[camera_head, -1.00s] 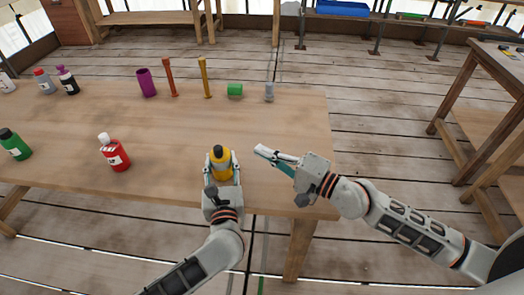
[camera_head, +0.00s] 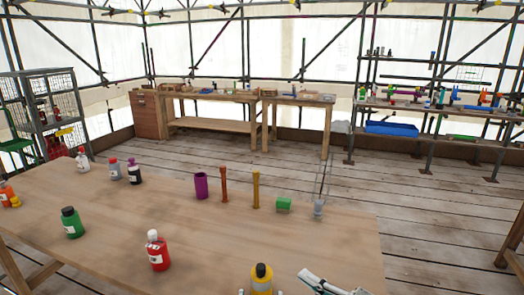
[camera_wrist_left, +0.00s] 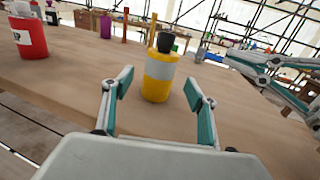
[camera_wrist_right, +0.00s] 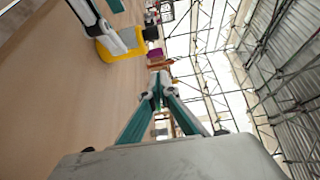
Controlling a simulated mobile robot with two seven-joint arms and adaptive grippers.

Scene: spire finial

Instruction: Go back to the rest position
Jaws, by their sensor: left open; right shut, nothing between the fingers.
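A yellow bottle with a black cap (camera_head: 261,281) stands upright at the near edge of the wooden table (camera_head: 110,215). In the left wrist view the bottle (camera_wrist_left: 160,75) stands between the spread fingertips of my left gripper (camera_wrist_left: 157,92), which is open. In the head view the left gripper is mostly cut off by the bottom edge. My right gripper (camera_head: 318,284) is to the right of the bottle, shut and empty. Its fingers (camera_wrist_right: 157,85) meet at the tips in the right wrist view. Both arms are largely out of the head view.
A red bottle (camera_head: 158,252) and a green bottle (camera_head: 72,222) stand on the left. Farther back are a purple cylinder (camera_head: 201,186), a brown post (camera_head: 224,184), a yellow post (camera_head: 256,190), a green block (camera_head: 284,204) and a grey piece (camera_head: 319,207). Floor beyond the table is clear.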

